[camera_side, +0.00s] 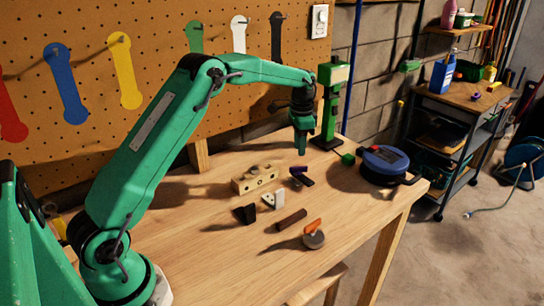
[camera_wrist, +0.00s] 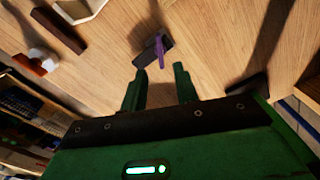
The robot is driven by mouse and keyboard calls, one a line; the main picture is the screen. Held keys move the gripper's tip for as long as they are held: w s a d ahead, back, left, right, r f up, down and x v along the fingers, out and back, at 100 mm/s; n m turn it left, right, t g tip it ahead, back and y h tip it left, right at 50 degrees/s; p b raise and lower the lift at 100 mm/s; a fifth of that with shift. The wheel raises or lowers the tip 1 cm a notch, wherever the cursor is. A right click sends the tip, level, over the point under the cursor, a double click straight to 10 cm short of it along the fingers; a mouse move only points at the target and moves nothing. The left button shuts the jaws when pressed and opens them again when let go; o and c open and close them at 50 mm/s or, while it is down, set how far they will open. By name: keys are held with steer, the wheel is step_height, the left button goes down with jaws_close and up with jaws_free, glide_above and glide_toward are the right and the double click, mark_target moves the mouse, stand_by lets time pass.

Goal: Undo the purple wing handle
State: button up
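The purple wing handle (camera_side: 299,172) sits on a small dark block that lies on the wooden workbench. In the wrist view the purple handle (camera_wrist: 160,50) stands across the dark block (camera_wrist: 148,58), just beyond my fingertips. My gripper (camera_side: 302,152) points down above and close to the handle in the side view. In the wrist view my gripper (camera_wrist: 158,78) has its two green fingers apart with nothing between them. The fingers do not appear to touch the handle. How the handle is fastened to the block cannot be seen.
Nearby on the bench are a wooden block with knobs (camera_side: 254,180), a white piece (camera_side: 273,200), a black wedge (camera_side: 245,214), a brown bar (camera_side: 291,220) and an orange-handled grey disc (camera_side: 313,238).

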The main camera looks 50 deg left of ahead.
mark_target(299, 167)
steer(key=shift+r, duration=0.1)
steer(key=shift+r+m, duration=0.2)
steer(key=shift+m, duration=0.4)
steer(key=shift+f, duration=0.1)
steer(key=shift+f, duration=3.85)
jaws_close()
